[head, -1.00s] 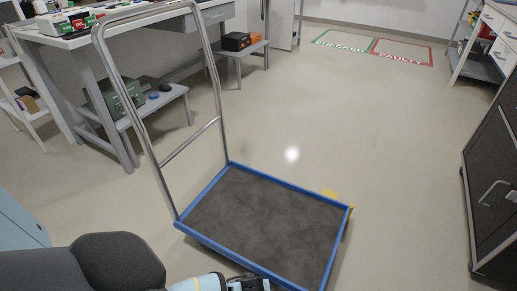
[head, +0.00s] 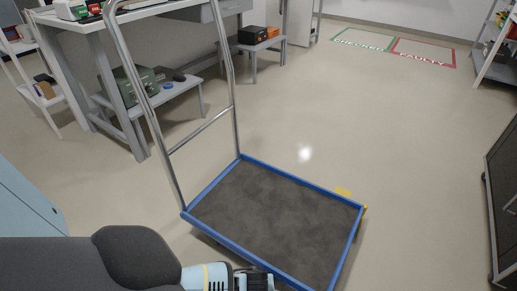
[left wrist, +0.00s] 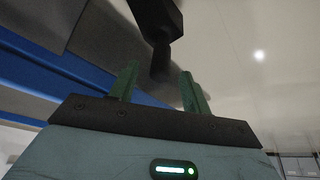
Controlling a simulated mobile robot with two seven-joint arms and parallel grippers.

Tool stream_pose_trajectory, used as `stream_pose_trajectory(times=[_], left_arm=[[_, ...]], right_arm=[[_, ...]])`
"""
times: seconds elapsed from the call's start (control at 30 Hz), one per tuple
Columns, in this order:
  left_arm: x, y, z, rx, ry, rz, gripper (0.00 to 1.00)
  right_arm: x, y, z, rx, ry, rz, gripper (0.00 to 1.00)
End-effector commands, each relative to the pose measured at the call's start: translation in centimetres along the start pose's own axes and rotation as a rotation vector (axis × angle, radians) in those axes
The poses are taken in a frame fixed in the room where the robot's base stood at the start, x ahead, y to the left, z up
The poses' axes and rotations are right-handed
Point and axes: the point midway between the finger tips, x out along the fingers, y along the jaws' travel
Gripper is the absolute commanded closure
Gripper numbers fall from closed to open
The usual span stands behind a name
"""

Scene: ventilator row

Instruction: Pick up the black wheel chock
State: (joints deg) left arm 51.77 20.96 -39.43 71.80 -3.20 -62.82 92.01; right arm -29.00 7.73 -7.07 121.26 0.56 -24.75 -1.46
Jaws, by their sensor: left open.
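My left gripper (left wrist: 160,82) is open in the left wrist view, with its two green fingers apart. A black blocky object with a narrower part (left wrist: 158,22) shows just beyond and between the fingers. It may be the wheel chock or part of a caster; I cannot tell which. No clear gap or contact with the fingers can be made out. In the head view my left arm reaches in along the bottom to the near edge of the platform trolley (head: 262,174). The chock cannot be made out there. My right gripper is not in view.
The trolley has a blue rim, a dark deck and a tall metal handle. A workbench (head: 97,27) and low shelf (head: 170,94) stand at the back left. A dark cabinet (head: 504,190) stands at the right. The floor right of the trolley is clear.

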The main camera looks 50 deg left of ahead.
Motion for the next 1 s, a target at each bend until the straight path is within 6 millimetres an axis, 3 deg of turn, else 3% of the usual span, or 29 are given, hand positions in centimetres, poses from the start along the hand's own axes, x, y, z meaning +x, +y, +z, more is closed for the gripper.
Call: stream_pose_trajectory(times=[0.03, 0.2, 0.47, 0.83, 1.0], left_arm=[[1.1, -0.1, 0.0, 0.001, 0.001, -0.002, 0.52], [2.9, -0.1, 0.0, 0.001, 0.0, -0.002, 0.52], [3.0, 0.0, -0.1, -0.001, -0.001, 0.001, 0.52], [3.0, 0.0, -0.1, 0.0, -0.001, 0.0, 0.98], [3.0, 0.0, -0.1, 0.0, -0.001, 0.0, 1.0]], right_arm=[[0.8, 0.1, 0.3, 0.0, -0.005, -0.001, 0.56], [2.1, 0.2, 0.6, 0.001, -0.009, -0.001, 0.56], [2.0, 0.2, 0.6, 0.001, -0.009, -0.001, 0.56], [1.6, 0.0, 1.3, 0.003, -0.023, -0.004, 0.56], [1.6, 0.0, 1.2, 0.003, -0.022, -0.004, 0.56]])
